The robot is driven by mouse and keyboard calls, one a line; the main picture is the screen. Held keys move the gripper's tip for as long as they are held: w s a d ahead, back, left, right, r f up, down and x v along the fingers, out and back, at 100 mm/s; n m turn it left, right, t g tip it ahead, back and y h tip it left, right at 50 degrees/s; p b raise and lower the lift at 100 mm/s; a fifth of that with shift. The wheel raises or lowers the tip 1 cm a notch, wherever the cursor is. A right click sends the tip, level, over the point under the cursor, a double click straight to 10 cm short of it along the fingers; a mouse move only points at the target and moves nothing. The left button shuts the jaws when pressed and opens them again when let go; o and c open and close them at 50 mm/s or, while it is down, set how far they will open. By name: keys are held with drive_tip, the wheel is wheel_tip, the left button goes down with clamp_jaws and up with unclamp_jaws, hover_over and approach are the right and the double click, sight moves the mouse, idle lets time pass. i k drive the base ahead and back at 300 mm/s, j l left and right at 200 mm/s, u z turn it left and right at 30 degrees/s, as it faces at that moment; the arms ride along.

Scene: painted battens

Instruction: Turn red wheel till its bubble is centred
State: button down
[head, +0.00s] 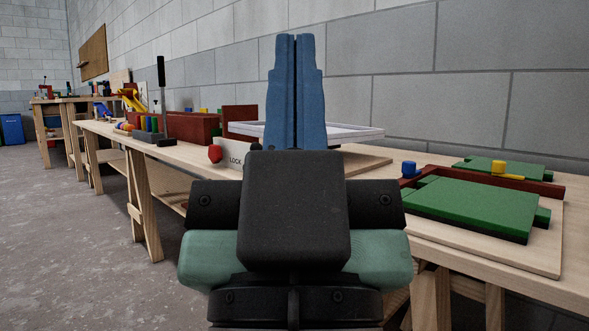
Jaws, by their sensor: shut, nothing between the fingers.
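My gripper (295,42) stands upright in the middle of the head view. Its two blue fingers are pressed together, with nothing between them. A small red knob-like part (215,154) sits at the bench's front edge, left of my gripper, beside a white block marked LOCK (237,157). I cannot tell whether this is the red wheel. A pale, flat, tray-like panel (352,134) lies behind the fingers, which hide its middle. No bubble can be made out. My gripper's body hides part of the bench around the panel.
The wooden bench (410,160) runs from back left to front right. At right are green panels (470,208) with dark red battens, a blue knob (408,169) and a yellow knob (498,167). Red boxes (190,127) stand at left. Concrete floor (70,220) at left is clear.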

sight(215, 153)
drive_tip(key=l+u, duration=0.5)
drive_tip(key=l, duration=0.8)
drive_tip(key=k, duration=0.05)
